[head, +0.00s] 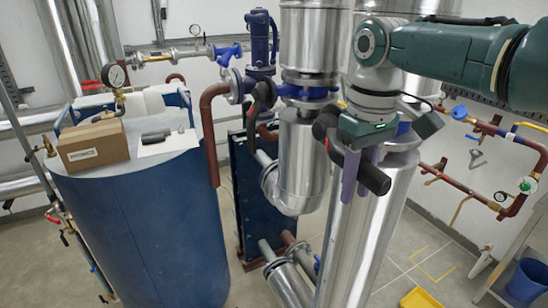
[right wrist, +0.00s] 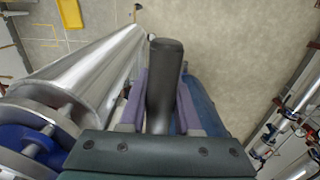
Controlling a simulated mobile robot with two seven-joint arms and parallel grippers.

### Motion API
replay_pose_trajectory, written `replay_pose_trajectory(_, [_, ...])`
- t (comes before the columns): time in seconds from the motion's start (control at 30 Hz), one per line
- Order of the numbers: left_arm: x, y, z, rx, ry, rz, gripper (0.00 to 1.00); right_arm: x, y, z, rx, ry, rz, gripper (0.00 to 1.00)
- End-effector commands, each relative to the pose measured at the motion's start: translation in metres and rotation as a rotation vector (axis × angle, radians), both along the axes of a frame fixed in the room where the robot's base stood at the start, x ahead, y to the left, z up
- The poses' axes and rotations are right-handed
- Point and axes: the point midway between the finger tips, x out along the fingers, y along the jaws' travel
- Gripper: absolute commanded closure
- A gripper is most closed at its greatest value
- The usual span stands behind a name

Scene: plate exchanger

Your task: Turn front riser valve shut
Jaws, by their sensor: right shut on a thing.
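The front riser valve sits on the large silver front riser (head: 375,230), and its lever ends in a black handle grip (head: 377,180). My right gripper (head: 358,180) comes down from above with its two purple fingers on either side of the grip and is shut on it. In the right wrist view the black grip (right wrist: 166,65) stands between the purple fingers, with its rounded end sticking out past them. The valve body is largely hidden behind my gripper. A blue flange (right wrist: 30,145) on the riser shows at the lower left there. My left gripper is not in view.
A second silver riser (head: 305,155) with a blue flange and another black lever (head: 263,95) stands just left. A blue tank (head: 140,225) carries a cardboard box (head: 93,146). Red-brown pipework (head: 510,195) runs along the right wall.

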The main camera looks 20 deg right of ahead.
Motion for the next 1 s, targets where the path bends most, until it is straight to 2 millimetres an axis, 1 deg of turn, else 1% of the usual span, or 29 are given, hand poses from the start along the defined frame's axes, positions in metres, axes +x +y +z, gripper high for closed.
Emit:
replay_pose_trajectory(0.13, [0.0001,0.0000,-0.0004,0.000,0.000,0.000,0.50,0.0002,0.0014,0.0032,0.001,0.015,0.003,1.00])
replay_pose_trajectory(0.5, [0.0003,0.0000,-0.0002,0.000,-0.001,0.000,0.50,0.0002,0.0011,0.0036,0.000,0.017,0.003,1.00])
replay_pose_trajectory(0.53, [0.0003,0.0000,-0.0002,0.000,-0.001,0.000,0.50,0.0003,0.0011,0.0036,0.000,0.017,0.003,0.67])
replay_pose_trajectory(0.7, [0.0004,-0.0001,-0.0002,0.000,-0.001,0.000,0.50,0.0000,0.0006,0.0032,-0.001,0.017,0.002,0.47])
replay_pose_trajectory(0.8, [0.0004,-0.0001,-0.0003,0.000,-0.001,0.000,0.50,-0.0001,0.0004,0.0029,-0.001,0.017,0.001,0.39])
replay_pose_trajectory(1.0, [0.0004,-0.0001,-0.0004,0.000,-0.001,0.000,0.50,-0.0003,0.0000,0.0028,-0.002,0.018,0.000,0.39])
